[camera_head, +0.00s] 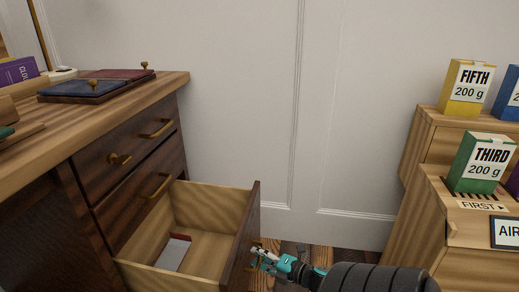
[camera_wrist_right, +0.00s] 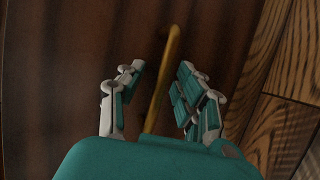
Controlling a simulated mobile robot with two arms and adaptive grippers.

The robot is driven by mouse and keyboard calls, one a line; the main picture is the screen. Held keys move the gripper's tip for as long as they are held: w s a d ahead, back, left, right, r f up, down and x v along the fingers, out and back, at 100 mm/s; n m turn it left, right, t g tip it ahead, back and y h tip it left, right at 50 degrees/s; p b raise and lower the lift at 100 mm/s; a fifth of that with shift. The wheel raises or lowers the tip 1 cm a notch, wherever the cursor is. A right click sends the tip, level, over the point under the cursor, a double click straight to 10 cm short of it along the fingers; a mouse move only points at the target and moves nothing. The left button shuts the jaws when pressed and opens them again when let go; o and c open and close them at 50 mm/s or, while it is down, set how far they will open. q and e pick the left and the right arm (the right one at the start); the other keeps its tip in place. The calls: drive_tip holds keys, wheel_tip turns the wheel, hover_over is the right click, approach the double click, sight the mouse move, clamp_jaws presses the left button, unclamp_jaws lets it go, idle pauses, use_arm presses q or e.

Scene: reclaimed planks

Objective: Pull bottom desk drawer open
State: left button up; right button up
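The desk's bottom drawer (camera_head: 208,208) stands pulled far out, its light wooden inside showing in the head view. A grey and red flat item (camera_head: 173,254) lies in it. My right gripper (camera_head: 262,254) is at the drawer's dark front, low in the head view. In the right wrist view my right gripper (camera_wrist_right: 156,95) is open, with a finger on either side of the brass handle (camera_wrist_right: 166,72). Gaps show between the handle and the fingers. My left gripper is not in view.
Two upper drawers with brass handles (camera_head: 157,186) are shut. The desk top (camera_head: 150,93) holds blue and red flat pieces with knobs. At right, wooden units (camera_head: 437,197) carry labelled boxes, including a green one (camera_head: 482,163). Some floor shows between.

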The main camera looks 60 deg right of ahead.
drive_tip(key=shift+s, duration=0.15)
drive_tip(key=s+r, duration=0.2)
drive_tip(key=s, duration=0.9)
drive_tip(key=shift+s+r, duration=0.15)
drive_tip(key=shift+s, duration=0.1)
